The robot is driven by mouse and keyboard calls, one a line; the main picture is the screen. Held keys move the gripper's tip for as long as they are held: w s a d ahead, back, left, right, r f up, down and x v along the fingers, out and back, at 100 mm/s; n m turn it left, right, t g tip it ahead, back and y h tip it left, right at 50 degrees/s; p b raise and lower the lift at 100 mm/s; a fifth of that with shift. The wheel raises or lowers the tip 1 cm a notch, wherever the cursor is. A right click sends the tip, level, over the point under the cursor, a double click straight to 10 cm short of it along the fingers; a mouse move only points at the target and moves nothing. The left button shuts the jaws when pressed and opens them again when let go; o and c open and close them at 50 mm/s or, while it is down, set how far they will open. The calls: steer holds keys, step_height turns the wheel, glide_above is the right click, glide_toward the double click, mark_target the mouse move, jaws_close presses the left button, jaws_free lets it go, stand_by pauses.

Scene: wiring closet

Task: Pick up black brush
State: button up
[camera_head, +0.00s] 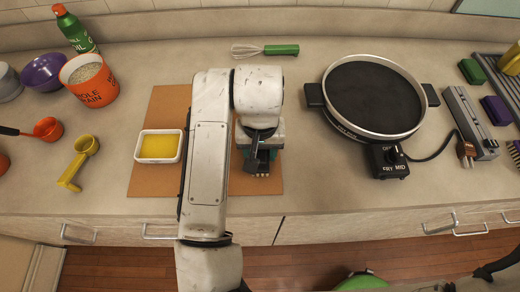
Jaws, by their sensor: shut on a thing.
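My gripper (258,160) points down over the brown board (213,108) on the counter, just right of the board's middle. It is shut on a dark thing with small pale tips at its lower end, which looks like the black brush (262,168). My arm and the gripper hide most of it, so I cannot tell its full shape or whether it touches the board. A bit of teal shows beside the jaws.
A white dish of yellow liquid (160,147) sits on the board's left. A black round griddle (373,97) with a control box (388,160) and cord stands right. A whisk (265,50) lies behind. A yellow scoop (78,162) and an orange tub (88,82) are left.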

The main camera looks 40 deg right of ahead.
steer(key=shift+r, duration=0.15)
steer(key=shift+r, duration=0.2)
step_height(320, 180, up, 2)
steer(key=shift+r+b, duration=0.1)
steer(key=shift+b, duration=0.3)
steer(key=s+d+r+p, duration=0.1)
steer(key=s+d+r, duration=0.6)
steer(key=s+r, duration=0.3)
steer(key=shift+s+d+p, duration=0.15)
steer(key=shift+s+p, duration=0.2)
steer(key=shift+s, duration=0.6)
steer(key=shift+r, duration=0.1)
